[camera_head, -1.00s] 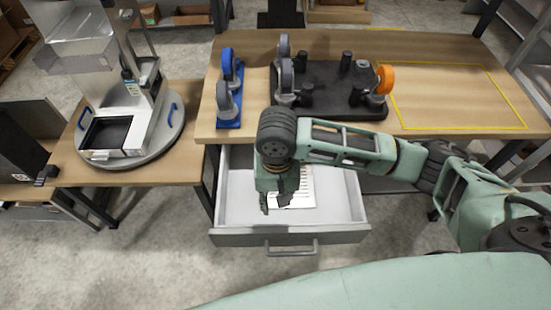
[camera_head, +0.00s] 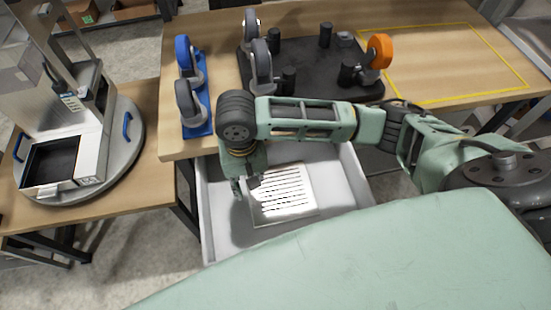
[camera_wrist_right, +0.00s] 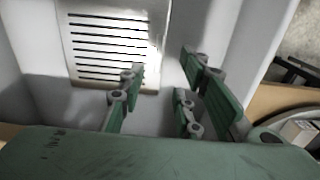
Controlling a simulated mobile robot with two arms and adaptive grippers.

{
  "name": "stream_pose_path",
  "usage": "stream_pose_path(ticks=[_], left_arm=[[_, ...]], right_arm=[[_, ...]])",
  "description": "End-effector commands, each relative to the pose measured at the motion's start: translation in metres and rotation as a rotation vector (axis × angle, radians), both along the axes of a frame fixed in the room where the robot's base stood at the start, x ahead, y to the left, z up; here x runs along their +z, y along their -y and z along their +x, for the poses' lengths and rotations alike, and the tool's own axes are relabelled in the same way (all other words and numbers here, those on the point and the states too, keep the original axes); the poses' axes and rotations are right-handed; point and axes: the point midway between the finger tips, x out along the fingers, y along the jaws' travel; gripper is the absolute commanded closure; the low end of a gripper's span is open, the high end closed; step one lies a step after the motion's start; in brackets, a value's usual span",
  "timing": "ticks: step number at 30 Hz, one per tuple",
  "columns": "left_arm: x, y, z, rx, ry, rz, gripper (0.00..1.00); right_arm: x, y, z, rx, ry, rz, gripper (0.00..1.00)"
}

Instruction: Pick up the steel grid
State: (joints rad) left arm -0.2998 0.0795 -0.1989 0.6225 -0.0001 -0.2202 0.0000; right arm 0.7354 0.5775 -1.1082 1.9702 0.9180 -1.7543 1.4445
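The steel grid (camera_head: 284,196) is a bright plate with dark parallel slots. It lies flat in the open drawer (camera_head: 335,205) below the table's front edge. It also shows at the top of the right wrist view (camera_wrist_right: 112,48). My right gripper (camera_head: 246,192) hangs down over the left part of the drawer, at the grid's left edge in the head view. In the right wrist view its fingers (camera_wrist_right: 160,95) are spread apart with nothing between them, and the grid lies beyond them. I cannot tell its exact height above the grid. My left gripper is not in view.
The table (camera_head: 225,30) carries a black base (camera_head: 315,85) with wheels, a blue wheel holder (camera_head: 195,110) and a yellow-outlined free area (camera_head: 440,60). A dispenser machine (camera_head: 75,165) stands on a round plate at the left.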

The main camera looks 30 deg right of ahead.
Motion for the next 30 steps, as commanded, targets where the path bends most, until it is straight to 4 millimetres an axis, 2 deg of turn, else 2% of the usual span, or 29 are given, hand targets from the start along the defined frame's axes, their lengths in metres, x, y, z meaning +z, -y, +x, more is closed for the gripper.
stream_pose_path(ticks=[16,25,30], left_arm=[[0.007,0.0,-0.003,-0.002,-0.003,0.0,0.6],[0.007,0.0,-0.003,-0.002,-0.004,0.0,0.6],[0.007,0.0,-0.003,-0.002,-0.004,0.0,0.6]], right_arm=[[-0.069,0.003,0.001,0.0,-0.002,-0.003,0.69],[-0.074,0.003,0.001,0.001,0.0,-0.001,0.69],[-0.074,0.003,0.001,0.001,0.0,-0.001,0.84]])
